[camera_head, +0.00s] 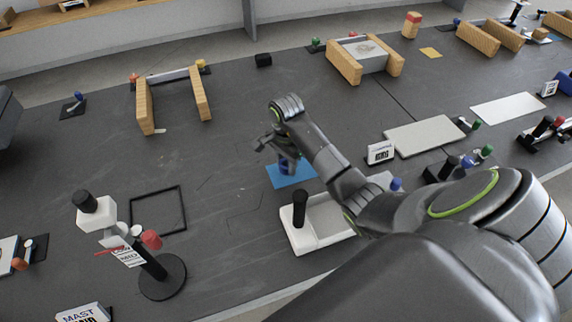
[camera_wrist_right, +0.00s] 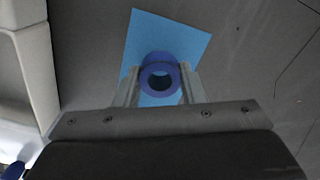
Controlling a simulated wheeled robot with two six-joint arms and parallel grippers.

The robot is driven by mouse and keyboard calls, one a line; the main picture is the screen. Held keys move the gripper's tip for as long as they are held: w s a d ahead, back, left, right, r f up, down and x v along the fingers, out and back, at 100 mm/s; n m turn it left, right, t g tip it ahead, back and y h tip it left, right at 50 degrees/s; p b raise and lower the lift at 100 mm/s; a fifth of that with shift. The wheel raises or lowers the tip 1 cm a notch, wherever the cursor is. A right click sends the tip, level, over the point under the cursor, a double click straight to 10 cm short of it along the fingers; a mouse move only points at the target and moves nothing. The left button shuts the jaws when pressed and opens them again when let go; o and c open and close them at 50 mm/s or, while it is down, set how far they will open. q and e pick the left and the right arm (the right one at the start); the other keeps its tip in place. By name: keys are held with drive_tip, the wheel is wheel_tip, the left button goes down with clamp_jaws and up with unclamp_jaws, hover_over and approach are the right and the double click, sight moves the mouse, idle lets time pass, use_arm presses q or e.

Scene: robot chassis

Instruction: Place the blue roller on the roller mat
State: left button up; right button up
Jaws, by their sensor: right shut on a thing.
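The blue roller (camera_wrist_right: 160,60) is a short hollow cylinder. My right gripper (camera_wrist_right: 160,86) is shut on it, one finger on each side, with its open end facing the wrist camera. In the head view the roller (camera_head: 284,167) shows as a small blue piece under my right gripper (camera_head: 282,152), partly hidden by it. The light blue roller mat (camera_head: 293,179) lies flat on the dark table under the roller. It also shows in the right wrist view (camera_wrist_right: 190,38), around and behind the roller. I cannot tell whether the roller touches the mat. My left gripper is not in view.
A white tray (camera_head: 302,241) with a black upright post (camera_head: 300,208) stands just in front of the mat. A black square frame (camera_head: 184,205) and a round-based stand (camera_head: 163,284) are to the left. Wooden blocks (camera_head: 146,106) stand further back. Bare table lies left of the mat.

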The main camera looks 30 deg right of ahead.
drive_tip(key=shift+f, duration=0.55)
drive_tip(key=shift+f, duration=0.1)
drive_tip(key=o, duration=1)
